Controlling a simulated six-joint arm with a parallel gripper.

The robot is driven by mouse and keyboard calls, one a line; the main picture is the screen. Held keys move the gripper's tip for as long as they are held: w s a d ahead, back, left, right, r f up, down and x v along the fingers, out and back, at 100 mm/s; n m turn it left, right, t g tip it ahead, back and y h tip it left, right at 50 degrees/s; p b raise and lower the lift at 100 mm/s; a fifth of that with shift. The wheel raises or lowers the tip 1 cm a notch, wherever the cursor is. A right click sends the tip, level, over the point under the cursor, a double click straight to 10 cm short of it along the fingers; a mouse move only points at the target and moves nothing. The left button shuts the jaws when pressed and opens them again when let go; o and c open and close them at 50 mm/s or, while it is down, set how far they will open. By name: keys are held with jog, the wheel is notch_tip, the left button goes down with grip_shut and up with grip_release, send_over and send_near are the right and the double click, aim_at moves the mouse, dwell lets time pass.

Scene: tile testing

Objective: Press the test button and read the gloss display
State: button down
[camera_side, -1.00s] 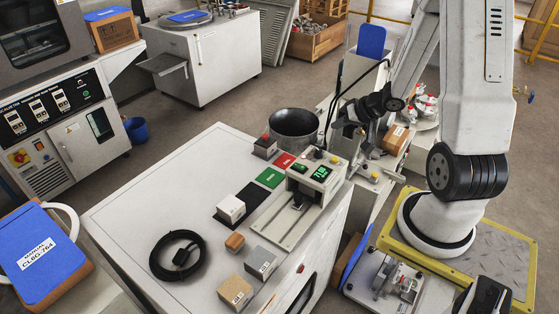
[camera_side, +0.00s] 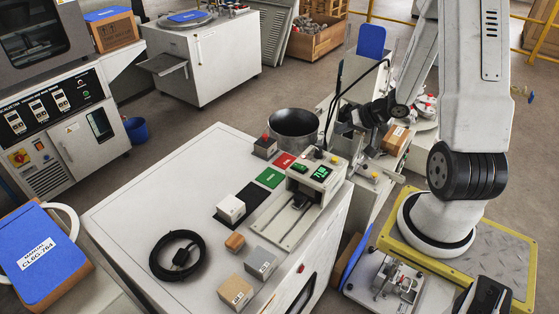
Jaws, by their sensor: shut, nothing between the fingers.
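The gloss tester (camera_side: 316,176) stands at the right end of the white bench, with small green lit displays (camera_side: 320,173) on its face. The digits are too small to read surely.
The bench top (camera_side: 150,200) holds a coiled black cable (camera_side: 177,255), small blocks (camera_side: 236,292), and red, green and black tiles (camera_side: 270,178). A dark round bowl (camera_side: 294,128) stands behind the tester. A cardboard box (camera_side: 397,140) is right of my gripper. The bench's left part is clear.

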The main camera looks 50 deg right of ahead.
aim_at(338, 160)
jog(key=shift+f, duration=3.75)
jog(key=shift+f, duration=0.2)
jog(key=shift+f, duration=0.25)
jog(key=shift+f, duration=0.45)
jog(key=shift+r, duration=0.15)
dwell(0.5)
jog(key=shift+r, duration=0.75)
jog(key=shift+r, duration=2.5)
